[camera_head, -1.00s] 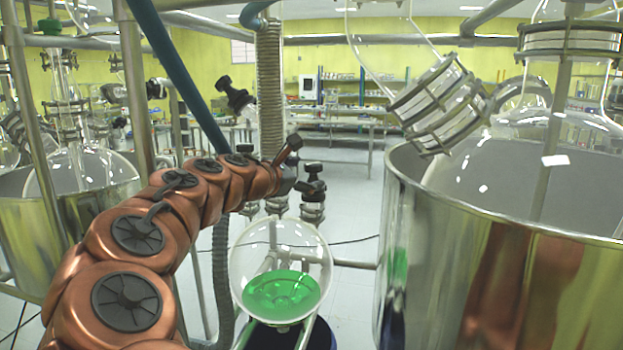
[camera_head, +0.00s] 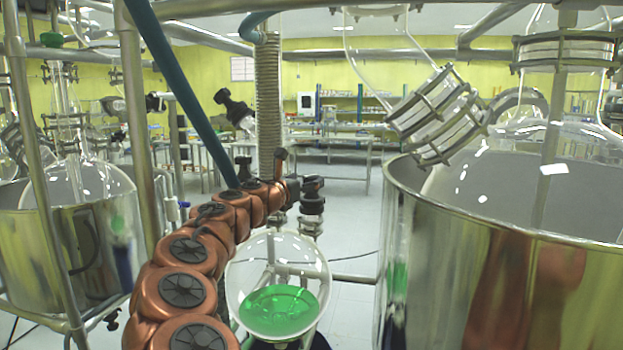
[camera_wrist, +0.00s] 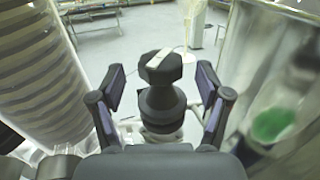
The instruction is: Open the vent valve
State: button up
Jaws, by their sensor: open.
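A black valve with a faceted knob and a pale mark on top (camera_wrist: 160,72) stands in the middle of the wrist view. In the head view the black valve (camera_head: 312,200) sits above the round glass flask with green liquid (camera_head: 280,300). My gripper (camera_wrist: 160,92) is open, with one finger on each side of the valve. Gaps show between both fingers and the knob. In the head view my gripper (camera_head: 294,187) is at the valve, its fingers mostly hidden by the wrist. I cannot tell how the valve is turned.
A large steel vessel (camera_head: 490,270) stands close on the right. Another black-capped valve (camera_head: 233,108) is up and left.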

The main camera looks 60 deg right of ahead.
aim_at(312, 176)
jog(key=shift+d, duration=1.65)
jog(key=c, duration=1.2)
jog(key=shift+n+t, duration=0.6)
jog(key=shift+t, duration=0.3)
jog(key=shift+s+f+n+t+y, duration=0.15)
jog(key=shift+n+t+y, duration=0.35)
jog(key=shift+n+t, duration=0.9)
jog(key=n+t+y+b, duration=0.1)
jog(key=t, duration=0.2)
jog(key=n+t+y+b, duration=0.2)
jog(key=t, duration=0.1)
jog(key=shift+d+n, duration=0.1)
jog(key=shift+n, duration=0.2)
jog(key=shift+r+n+t+y, duration=0.2)
jog(key=shift+n+t+y, duration=2)
jog(key=shift+y, duration=0.7)
jog(key=shift+n+y, duration=0.3)
jog(key=shift+y, duration=0.1)
